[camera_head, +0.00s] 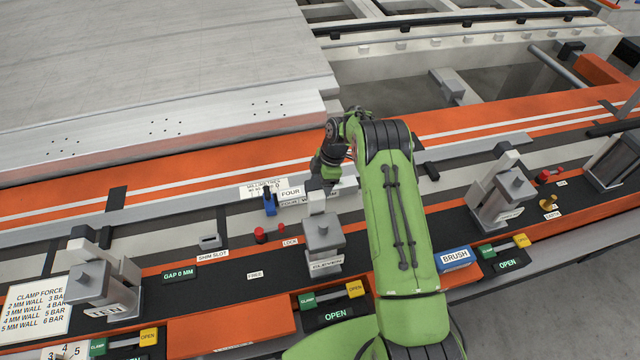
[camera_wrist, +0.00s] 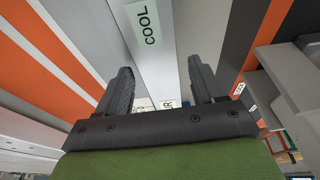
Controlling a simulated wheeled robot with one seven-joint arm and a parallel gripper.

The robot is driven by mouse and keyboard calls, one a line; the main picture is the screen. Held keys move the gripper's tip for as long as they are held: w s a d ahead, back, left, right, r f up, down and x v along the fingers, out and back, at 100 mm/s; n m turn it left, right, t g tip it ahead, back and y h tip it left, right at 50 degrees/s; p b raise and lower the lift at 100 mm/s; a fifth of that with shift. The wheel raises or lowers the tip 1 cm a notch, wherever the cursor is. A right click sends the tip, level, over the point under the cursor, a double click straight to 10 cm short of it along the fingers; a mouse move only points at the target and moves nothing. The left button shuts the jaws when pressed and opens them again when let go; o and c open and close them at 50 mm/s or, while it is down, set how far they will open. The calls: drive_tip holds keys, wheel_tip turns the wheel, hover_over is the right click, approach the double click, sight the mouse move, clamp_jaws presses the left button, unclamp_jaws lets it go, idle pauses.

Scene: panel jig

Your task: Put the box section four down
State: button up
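My gripper (camera_wrist: 160,68) shows in the wrist view with its two dark fingers spread apart. No part is clearly clamped between them. In the head view my gripper (camera_head: 331,172) points down over the near rail, just right of a pale piece marked FOUR (camera_head: 291,192). A second, smaller label sits just below that marking. My green arm hides the rail to the right of it.
A blue-handled part (camera_head: 270,203) and a red knob (camera_head: 259,235) stand left of the gripper. A large pale panel (camera_head: 160,70) lies behind.

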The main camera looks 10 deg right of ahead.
drive_tip(key=s+d+r+m+t+h+p, duration=0.1)
drive_tip(key=s+r+m, duration=0.1)
drive_tip(key=r, duration=1)
drive_tip(key=s+r+m, duration=0.2)
drive_tip(key=s+r, duration=0.1)
drive_tip(key=r, duration=1)
drive_tip(key=s+a+r+m+t+h, duration=0.15)
drive_tip(key=s+r+m, duration=0.3)
drive_tip(key=s, duration=0.45)
drive_tip(key=s+a+r+m+t, duration=0.15)
drive_tip(key=s+r+m, duration=0.35)
drive_tip(key=s, duration=0.5)
drive_tip(key=s+d+f+m+t, duration=0.1)
drive_tip(key=s+m, duration=0.3)
drive_tip(key=s, duration=0.7)
drive_tip(key=shift+s+d+f+t+h, duration=0.2)
drive_tip(key=shift+d+f+t+h, duration=0.15)
drive_tip(key=shift+d, duration=0.15)
drive_tip(key=shift+m, duration=0.25)
